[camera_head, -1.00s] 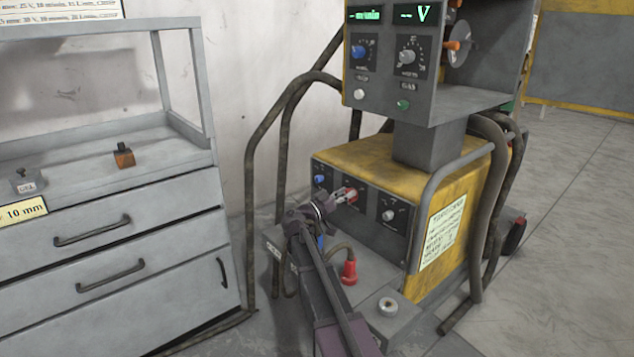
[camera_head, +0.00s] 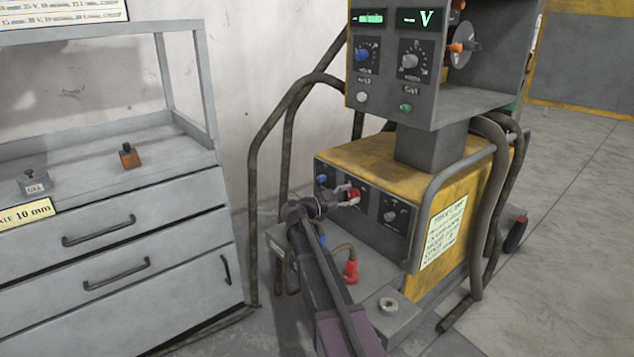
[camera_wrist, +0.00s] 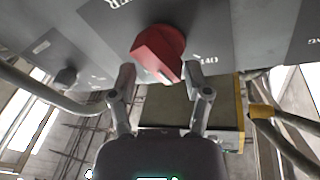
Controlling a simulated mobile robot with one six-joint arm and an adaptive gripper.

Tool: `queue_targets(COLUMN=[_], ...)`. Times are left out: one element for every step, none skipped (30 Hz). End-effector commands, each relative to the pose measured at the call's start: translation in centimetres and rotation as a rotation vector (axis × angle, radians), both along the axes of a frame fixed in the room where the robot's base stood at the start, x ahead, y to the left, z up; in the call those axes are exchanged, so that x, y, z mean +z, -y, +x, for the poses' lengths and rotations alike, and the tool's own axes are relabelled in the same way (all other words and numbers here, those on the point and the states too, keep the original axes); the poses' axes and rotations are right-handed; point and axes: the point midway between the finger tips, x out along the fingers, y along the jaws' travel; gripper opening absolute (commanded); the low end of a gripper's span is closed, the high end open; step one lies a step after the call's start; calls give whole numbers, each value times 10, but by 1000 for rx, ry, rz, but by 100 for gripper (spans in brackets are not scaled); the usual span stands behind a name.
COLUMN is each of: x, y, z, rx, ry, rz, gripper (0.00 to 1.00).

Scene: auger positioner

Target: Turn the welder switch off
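The welder (camera_head: 372,152) is a yellow and grey machine with a dark front panel. Its red switch knob (camera_wrist: 158,52) sits on the panel in the wrist view, with partly legible white lettering around it. The knob also shows in the head view (camera_head: 354,194), partly behind my fingers. My gripper (camera_wrist: 163,80) is open, with one finger on each side of the knob's lower end. In the head view my gripper (camera_head: 345,195) is at the panel's middle. Whether a finger touches the knob I cannot tell.
A blue knob (camera_head: 322,179) and a grey knob (camera_head: 390,216) flank the switch. A red connector (camera_head: 351,270) with a cable stands below on the base. A bent grey rail (camera_head: 425,200) guards the right corner. A drawer cabinet (camera_head: 120,235) stands at left.

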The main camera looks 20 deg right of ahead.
Motion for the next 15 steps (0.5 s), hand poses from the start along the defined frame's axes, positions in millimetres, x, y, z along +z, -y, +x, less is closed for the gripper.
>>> queue_targets(x=[2,1,1,1,1,1,1,1,1,1,0,0,0,0,0], y=[0,0,0,0,0,1,1,1,1,1,1,1,1,1,2], z=[-1,-1,-2,-2,-2,-2,-3,-3,-3,-3,-4,-4,-4,-4,-5], rx=[-2,-2,-1,-1,-1,-1,-1,-1,-1,-1,-1,-1,-1,-1,-1], ry=[30,50,76,97,116,143,163,183,209,228,249,274,295,315,341], rz=[12,19,29,37,44,53,60,68,77,84,91,101,109,116,124], gripper=[59,59,59,59,59,59,59,59,59,59,59,59,59,59,59])
